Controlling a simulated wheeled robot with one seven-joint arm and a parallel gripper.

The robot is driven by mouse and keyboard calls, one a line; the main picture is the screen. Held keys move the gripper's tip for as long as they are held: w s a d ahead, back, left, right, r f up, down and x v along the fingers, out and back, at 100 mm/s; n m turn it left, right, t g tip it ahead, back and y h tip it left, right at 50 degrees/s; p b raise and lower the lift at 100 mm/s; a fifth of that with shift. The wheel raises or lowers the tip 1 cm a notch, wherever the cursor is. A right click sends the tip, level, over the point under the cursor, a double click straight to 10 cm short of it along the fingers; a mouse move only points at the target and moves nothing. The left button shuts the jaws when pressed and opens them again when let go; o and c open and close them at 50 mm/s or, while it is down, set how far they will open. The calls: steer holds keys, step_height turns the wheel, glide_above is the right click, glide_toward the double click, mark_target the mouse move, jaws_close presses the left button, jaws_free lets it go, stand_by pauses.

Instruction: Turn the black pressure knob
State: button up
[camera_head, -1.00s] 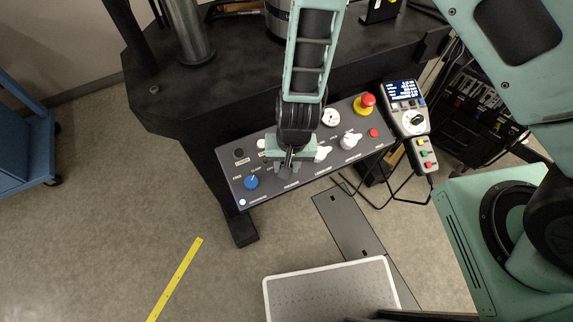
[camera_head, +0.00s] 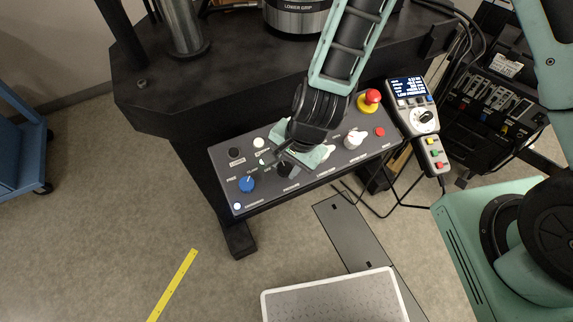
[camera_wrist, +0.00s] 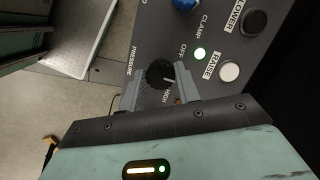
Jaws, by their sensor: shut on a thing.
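The black pressure knob (camera_wrist: 158,73) sits on the grey control panel (camera_wrist: 150,25), beside the "PRESSURE" label. Its white mark points toward the right in the wrist view, near the word "HIGH". My gripper (camera_wrist: 160,85) is shut on the knob, with one grey finger on each side. In the head view my gripper (camera_head: 281,160) is over the front of the panel, and the knob (camera_head: 289,170) shows partly beneath it. The wrist hides part of the panel behind it.
A blue knob (camera_head: 247,184) is left of the black one. White knobs (camera_head: 354,139), a red emergency button (camera_head: 369,101) and a small red button (camera_head: 380,132) are to the right. A pendant with a screen (camera_head: 407,89) stands beside the panel. A white-rimmed platform (camera_head: 330,286) lies in front.

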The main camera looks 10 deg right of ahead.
stand_by(0.4)
steer(key=o, duration=1)
steer(key=shift+r, duration=0.15)
steer(key=p+v, duration=0.4)
steer(key=v, duration=1.3)
steer(key=shift+r, duration=0.1)
